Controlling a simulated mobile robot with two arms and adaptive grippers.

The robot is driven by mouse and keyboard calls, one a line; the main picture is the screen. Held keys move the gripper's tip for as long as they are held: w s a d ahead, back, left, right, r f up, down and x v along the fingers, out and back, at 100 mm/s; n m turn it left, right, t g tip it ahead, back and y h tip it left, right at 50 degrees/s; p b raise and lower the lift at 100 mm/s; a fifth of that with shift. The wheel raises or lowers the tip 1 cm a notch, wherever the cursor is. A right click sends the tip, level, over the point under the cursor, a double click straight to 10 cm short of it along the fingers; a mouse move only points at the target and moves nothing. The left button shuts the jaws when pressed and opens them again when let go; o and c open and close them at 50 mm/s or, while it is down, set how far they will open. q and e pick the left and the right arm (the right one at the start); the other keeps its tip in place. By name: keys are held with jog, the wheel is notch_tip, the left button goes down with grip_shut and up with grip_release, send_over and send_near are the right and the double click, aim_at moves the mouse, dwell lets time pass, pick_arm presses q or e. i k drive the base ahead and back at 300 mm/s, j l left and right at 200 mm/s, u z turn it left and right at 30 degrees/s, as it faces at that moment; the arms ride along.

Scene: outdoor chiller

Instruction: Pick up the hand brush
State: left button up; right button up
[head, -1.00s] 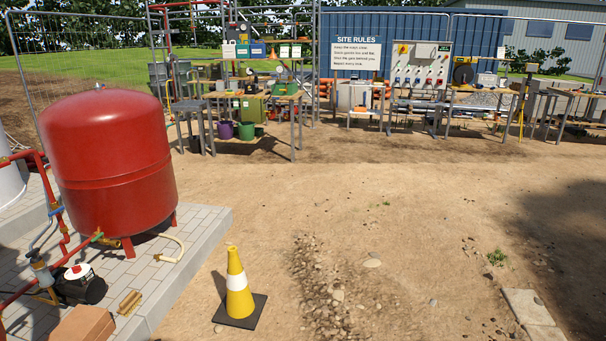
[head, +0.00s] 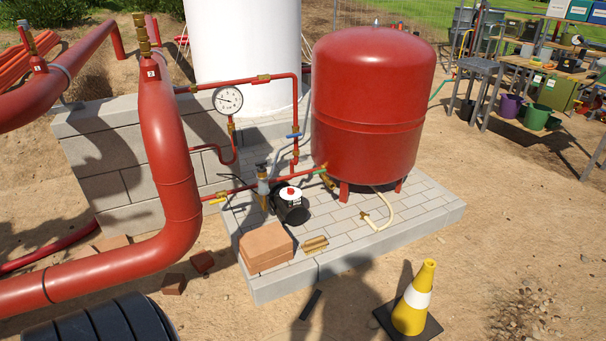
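A small tan and brown block-like thing (head: 314,244) lies on the paved slab (head: 355,255), right of a stack of bricks (head: 266,246) and in front of a small black pump (head: 291,207). It looks like the hand brush, with a wooden back and pale bristles, but it is too small to be sure. Nothing covers it. Neither of my grippers shows in the head view.
A red tank (head: 368,115) stands on the slab behind the brush, with a pale hose (head: 380,215) beside it. A yellow cone (head: 413,300) stands in front on dirt. A large red pipe (head: 172,180) bends down at left. A dark strip (head: 310,304) lies on the ground.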

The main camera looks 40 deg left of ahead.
aim_at(316, 244)
jog(key=i+j+u, duration=0.1)
jog(key=i+u, duration=0.5)
jog(key=u, duration=0.2)
jog(key=i+u, duration=0.55)
jog(key=i, duration=0.9)
